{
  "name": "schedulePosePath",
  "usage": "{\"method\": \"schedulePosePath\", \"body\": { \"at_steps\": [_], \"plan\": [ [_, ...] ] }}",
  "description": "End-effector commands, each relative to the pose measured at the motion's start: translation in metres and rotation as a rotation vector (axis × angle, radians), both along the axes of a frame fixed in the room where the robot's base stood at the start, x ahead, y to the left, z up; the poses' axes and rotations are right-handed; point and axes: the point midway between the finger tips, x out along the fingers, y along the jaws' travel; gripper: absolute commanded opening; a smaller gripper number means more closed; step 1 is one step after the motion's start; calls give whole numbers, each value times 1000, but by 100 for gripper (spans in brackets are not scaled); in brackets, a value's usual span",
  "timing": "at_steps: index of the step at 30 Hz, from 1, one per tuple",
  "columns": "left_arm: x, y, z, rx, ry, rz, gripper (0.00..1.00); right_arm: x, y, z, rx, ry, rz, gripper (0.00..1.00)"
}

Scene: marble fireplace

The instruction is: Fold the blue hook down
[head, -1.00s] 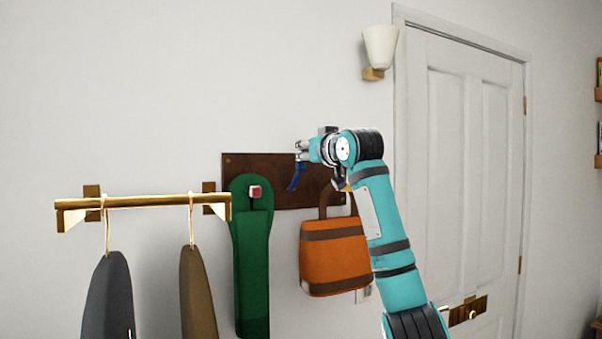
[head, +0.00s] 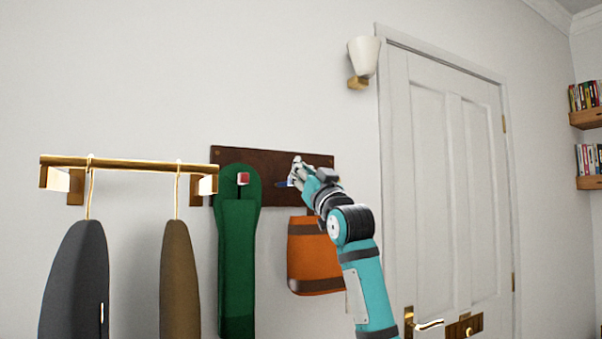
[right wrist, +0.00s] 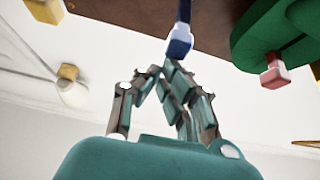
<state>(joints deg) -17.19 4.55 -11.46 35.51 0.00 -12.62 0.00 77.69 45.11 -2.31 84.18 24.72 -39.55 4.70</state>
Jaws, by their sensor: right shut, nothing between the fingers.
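In the right wrist view the blue hook (right wrist: 181,38) sticks out from the board, with a paler blue end. My right gripper (right wrist: 165,70) is shut and empty, its fingertips close beside the hook's end. I cannot tell whether they touch. My left gripper is not in view.
The brown board (head: 270,160) also carries the green item (head: 238,250) on a red-tipped hook (head: 243,178). A brass rail (head: 125,163) with hangers is left; a wall lamp (head: 363,58) and door are right.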

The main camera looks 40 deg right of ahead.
Motion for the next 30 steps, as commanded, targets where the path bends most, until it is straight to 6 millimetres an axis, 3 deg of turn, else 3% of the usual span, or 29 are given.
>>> {"method": "schedulePosePath", "body": {
  "at_steps": [20,25,30],
  "plan": [
    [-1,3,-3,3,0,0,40,-1,1,-6,1,7,-1,0],
    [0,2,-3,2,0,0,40,-18,7,-19,-3,8,-1,0],
    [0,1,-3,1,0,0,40,-50,17,-38,-3,6,-2,0]
  ]
}}
